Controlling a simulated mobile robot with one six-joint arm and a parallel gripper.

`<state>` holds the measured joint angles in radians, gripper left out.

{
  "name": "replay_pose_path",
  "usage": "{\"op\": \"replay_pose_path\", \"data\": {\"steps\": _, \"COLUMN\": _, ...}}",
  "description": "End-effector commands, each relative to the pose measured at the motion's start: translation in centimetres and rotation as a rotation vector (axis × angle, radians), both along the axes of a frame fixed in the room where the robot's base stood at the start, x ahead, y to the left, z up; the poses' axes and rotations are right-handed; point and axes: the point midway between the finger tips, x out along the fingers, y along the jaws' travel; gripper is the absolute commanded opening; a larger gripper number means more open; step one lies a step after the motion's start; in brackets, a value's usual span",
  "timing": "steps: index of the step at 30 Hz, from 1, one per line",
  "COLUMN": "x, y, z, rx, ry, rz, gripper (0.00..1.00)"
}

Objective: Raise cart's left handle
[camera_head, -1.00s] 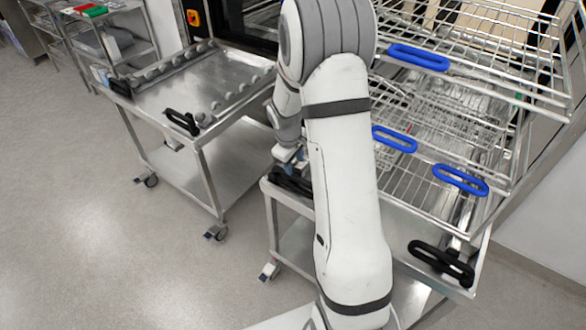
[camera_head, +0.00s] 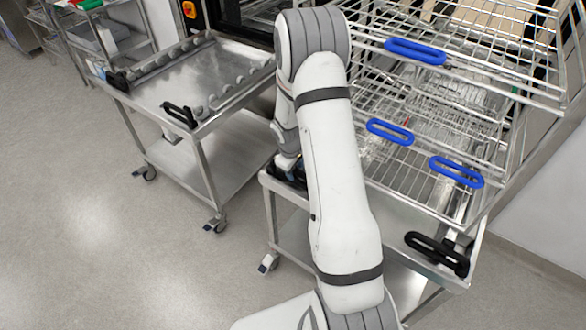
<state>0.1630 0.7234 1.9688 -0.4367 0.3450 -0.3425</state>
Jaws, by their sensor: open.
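The cart (camera_head: 268,204) at the right is a steel trolley carrying a wire rack. Its black left handle (camera_head: 285,178) is at the front left corner and is partly hidden behind my arm. Its black right handle (camera_head: 437,252) lies at the front right corner. My gripper (camera_head: 288,165) points down at the left handle, right over or around it. It is open. The fingertips are small and partly covered, so I cannot tell whether they touch the handle.
A second steel cart (camera_head: 205,75) with two black handles stands at the left, with a floor gap between the carts. The wire rack (camera_head: 470,110) with blue handles rises right of my arm. Grey floor (camera_head: 90,220) is clear at the left.

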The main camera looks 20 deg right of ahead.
Motion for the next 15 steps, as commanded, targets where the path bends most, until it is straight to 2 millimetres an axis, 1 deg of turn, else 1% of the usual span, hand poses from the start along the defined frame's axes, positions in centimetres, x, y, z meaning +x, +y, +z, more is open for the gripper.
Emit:
{"op": "replay_pose_path", "data": {"steps": 1, "x": 0.0, "y": 0.02, "z": 0.01, "rx": 0.0, "ry": 0.0, "rz": 0.0, "gripper": 0.41}}
{"op": "replay_pose_path", "data": {"steps": 2, "x": 0.0, "y": 0.02, "z": 0.02, "rx": 0.0, "ry": 0.0, "rz": 0.0, "gripper": 0.38}}
{"op": "replay_pose_path", "data": {"steps": 15, "x": -0.01, "y": 0.09, "z": 0.02, "rx": 0.0, "ry": 0.0, "rz": 0.001, "gripper": 0.02}}
